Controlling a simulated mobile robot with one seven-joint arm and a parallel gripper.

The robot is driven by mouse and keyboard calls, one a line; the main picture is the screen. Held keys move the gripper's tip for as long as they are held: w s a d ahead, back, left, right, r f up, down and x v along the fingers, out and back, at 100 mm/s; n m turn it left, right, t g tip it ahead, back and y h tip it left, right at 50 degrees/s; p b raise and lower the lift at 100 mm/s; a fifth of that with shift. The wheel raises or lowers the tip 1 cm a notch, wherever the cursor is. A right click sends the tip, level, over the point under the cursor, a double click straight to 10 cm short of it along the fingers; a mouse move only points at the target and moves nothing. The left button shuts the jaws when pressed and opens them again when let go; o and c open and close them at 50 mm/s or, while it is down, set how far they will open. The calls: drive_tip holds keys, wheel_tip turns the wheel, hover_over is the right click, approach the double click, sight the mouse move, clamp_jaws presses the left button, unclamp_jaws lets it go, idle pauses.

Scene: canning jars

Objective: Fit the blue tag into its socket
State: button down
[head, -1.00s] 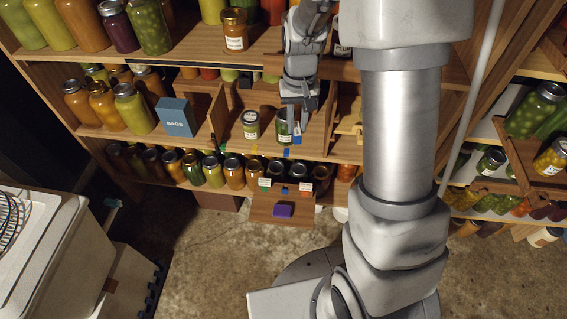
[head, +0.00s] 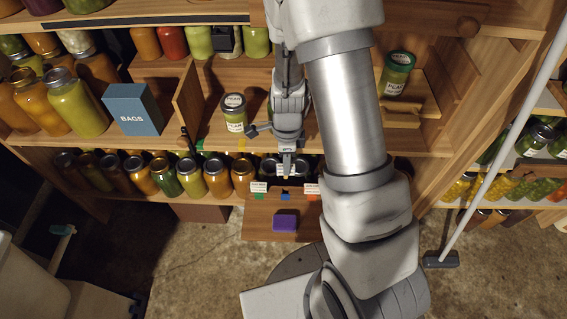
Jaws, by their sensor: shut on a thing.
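My gripper (head: 286,172) points down, shut, just above the middle place on a small wooden ledge (head: 252,222) below the jar shelf. The tag between its fingertips is too small and covered to make out clearly. Directly below is a blue mark (head: 285,196) at the middle place, with a dark slot just above it. I cannot tell a gap from contact there. A white card with a green mark (head: 258,189) stands to the left, and a white card with an orange-red mark (head: 312,190) to the right.
A purple block (head: 285,222) lies on the ledge front. A row of jars (head: 219,177) stands close behind and left. Above are a labelled jar (head: 234,113), an open wooden door (head: 187,105) and a blue BAGS box (head: 133,110). A green-lidded jar (head: 397,73) stands right.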

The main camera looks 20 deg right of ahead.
drive_tip(key=shift+f, duration=0.3)
drive_tip(key=shift+r, duration=0.15)
drive_tip(key=shift+f+b, duration=2.1)
drive_tip(key=shift+f, duration=1.1)
drive_tip(key=shift+f+b, duration=0.85)
drive_tip(key=shift+f, duration=0.9)
idle(0.8)
drive_tip(key=c, duration=0.7)
unclamp_jaws()
drive_tip(key=shift+r, duration=0.1)
wheel_tip(320, 180, up, 17)
drive_tip(key=p, duration=0.8)
drive_tip(key=shift+r, duration=0.15)
